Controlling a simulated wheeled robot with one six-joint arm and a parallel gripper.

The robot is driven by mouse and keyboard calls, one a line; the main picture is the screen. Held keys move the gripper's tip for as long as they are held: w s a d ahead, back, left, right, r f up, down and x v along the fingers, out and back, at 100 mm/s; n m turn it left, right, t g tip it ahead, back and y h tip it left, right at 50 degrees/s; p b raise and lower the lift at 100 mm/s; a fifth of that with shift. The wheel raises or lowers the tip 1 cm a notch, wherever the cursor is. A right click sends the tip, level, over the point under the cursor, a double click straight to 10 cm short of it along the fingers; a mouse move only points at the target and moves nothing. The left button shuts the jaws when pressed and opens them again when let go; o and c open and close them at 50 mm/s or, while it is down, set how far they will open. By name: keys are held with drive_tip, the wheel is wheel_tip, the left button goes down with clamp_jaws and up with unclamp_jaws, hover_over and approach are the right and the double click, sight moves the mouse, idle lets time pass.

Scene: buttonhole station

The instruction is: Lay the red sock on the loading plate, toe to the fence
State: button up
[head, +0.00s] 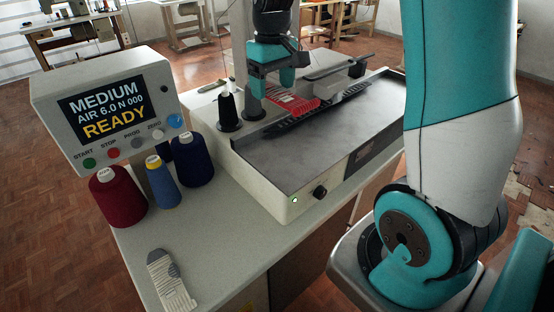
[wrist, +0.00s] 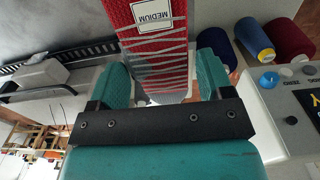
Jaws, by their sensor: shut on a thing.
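The red sock (head: 296,104) has grey stripes and a white label reading MEDIUM; it also shows between the fingers in the wrist view (wrist: 150,52). My gripper (head: 271,84), with teal fingers, is shut on the sock; the fingers also show in the wrist view (wrist: 164,72). The sock is at the back of the grey metal loading plate (head: 318,148), close to a dark toothed strip (head: 318,112), which may be the fence. I cannot tell whether the sock touches the plate. Its toe cannot be made out clearly.
A control box (head: 105,105) reads MEDIUM and READY at the left. Red (head: 118,196), blue (head: 162,184) and navy (head: 192,160) thread cones stand before it. A black cone (head: 228,112) stands beside the plate. A grey-white sock (head: 171,281) lies on the table's front. The plate's front is clear.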

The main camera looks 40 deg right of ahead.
sight(273, 156)
wheel_tip(273, 156, down, 18)
drive_tip(key=shift+p, duration=0.6)
drive_tip(key=shift+f, duration=0.1)
drive_tip(key=o, duration=0.9)
wheel_tip(273, 156, up, 12)
drive_tip(key=b, duration=0.1)
drive_tip(key=s+a+r+n+y, duration=0.1)
drive_tip(key=s+a+r+n, duration=0.15)
drive_tip(key=s+a, duration=0.35)
drive_tip(key=s+a+r+n+y, duration=0.1)
drive_tip(key=s+a+r, duration=0.25)
drive_tip(key=a, duration=0.45)
drive_tip(key=s+a+r+n+y, duration=0.2)
drive_tip(key=s+a, duration=0.6)
drive_tip(key=s, duration=0.4)
drive_tip(key=shift+s+r+n, duration=0.25)
drive_tip(key=shift+s+n, duration=0.15)
drive_tip(key=shift+n, duration=0.15)
drive_tip(key=shift+a, duration=0.1)
